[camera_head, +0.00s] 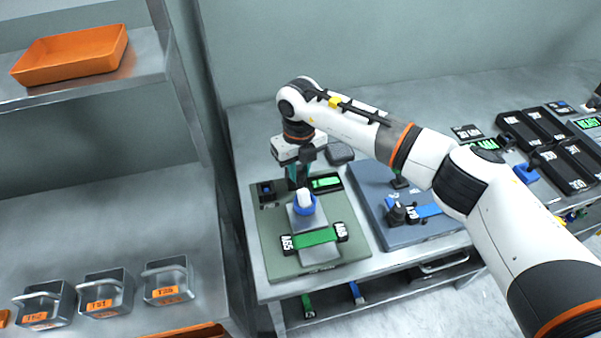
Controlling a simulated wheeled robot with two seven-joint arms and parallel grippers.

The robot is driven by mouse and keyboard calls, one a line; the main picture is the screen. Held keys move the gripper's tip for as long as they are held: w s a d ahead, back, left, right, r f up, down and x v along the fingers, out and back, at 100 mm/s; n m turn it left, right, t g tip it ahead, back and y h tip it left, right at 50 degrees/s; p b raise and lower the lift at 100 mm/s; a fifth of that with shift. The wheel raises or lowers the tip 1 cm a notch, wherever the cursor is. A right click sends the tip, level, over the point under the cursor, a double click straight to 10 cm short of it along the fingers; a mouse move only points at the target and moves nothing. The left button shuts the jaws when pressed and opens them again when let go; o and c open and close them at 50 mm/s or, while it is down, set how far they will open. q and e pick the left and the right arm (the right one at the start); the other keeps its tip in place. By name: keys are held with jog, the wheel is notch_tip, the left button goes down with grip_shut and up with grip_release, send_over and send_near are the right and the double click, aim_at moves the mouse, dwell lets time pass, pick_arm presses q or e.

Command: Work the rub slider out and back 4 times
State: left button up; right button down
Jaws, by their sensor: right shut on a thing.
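The rub slider (304,207), a blue round piece with a white top, stands on a grey track on the green rub station board (272,235). My right gripper (300,186) reaches down from above at the slider and is shut on it; its fingertips are partly hidden. A green webbing strip (313,237) lies across the track in front of the slider, between two black end clamps labelled A65 and A68. A small display with green light (326,182) sits behind the slider on the right. My left gripper is not in view.
A blue-grey board (385,232) with a blue strip and black clamps lies to the right, partly under my right arm. Black trays (545,125) stand farther right. Metal bins (105,292) and an orange tray (70,55) are on the left shelves.

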jog(key=c, duration=1.4)
grip_release()
jog(key=shift+w+r, duration=0.15)
jog(key=shift+w, duration=0.05)
jog(key=shift+o, duration=1.1)
notch_tip(320, 180, up, 12)
jog(key=b, duration=0.3)
jog(key=shift+b, duration=0.4)
